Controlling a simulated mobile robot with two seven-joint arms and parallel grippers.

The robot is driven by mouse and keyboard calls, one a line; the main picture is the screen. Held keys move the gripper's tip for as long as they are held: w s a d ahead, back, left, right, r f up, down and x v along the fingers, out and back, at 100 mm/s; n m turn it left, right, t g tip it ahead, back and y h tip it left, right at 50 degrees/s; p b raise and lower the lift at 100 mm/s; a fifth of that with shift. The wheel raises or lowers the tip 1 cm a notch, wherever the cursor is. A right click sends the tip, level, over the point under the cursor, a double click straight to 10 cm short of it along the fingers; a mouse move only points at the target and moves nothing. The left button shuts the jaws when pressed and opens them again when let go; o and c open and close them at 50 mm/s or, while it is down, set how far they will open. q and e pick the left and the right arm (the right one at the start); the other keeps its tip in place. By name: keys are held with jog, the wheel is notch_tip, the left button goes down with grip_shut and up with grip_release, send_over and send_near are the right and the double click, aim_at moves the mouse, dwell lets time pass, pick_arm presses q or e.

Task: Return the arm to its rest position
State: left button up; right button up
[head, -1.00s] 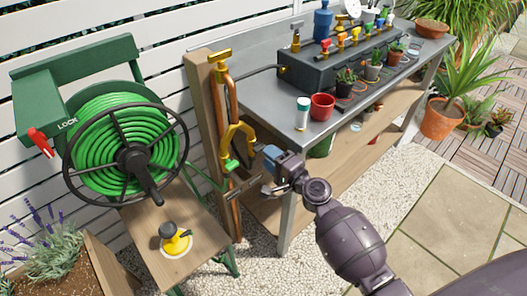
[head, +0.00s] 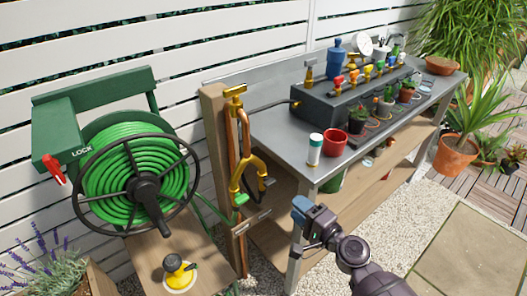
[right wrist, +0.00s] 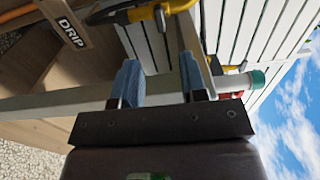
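My right gripper (head: 303,212) is in front of the near left leg of the potting bench, to the right of the copper standpipe (head: 243,140). In the right wrist view its two blue-padded fingers (right wrist: 162,80) stand apart with nothing held between them. The right forearm comes in from the lower right of the head view. The yellow forked fitting (head: 245,175) on the standpipe is to the left of the gripper and apart from it. My left gripper is in neither current view.
The bench (head: 275,130) carries a white bottle with a green cap (head: 315,150), a red pot (head: 334,143) and a dark valve box (head: 325,108). A green hose reel (head: 140,175) stands left. Gravel and paving lie right.

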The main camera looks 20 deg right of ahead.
pick_arm(q)
notch_tip(320, 180, up, 7)
jog(key=t+p, duration=0.1)
jog(key=p, duration=0.7)
pick_arm(e)
jog(key=s+d+f+n+g+h, duration=0.1)
jog(key=s+n+g+h, duration=0.2)
jog(key=s+n, duration=0.4)
jog(key=s+d+f+n+g+h, duration=0.2)
jog(key=s+n, duration=0.6)
jog(key=s, duration=1.2)
jog(key=shift+s+g+h, duration=0.15)
jog(key=shift+g+h, duration=0.35)
jog(key=shift+h, duration=0.1)
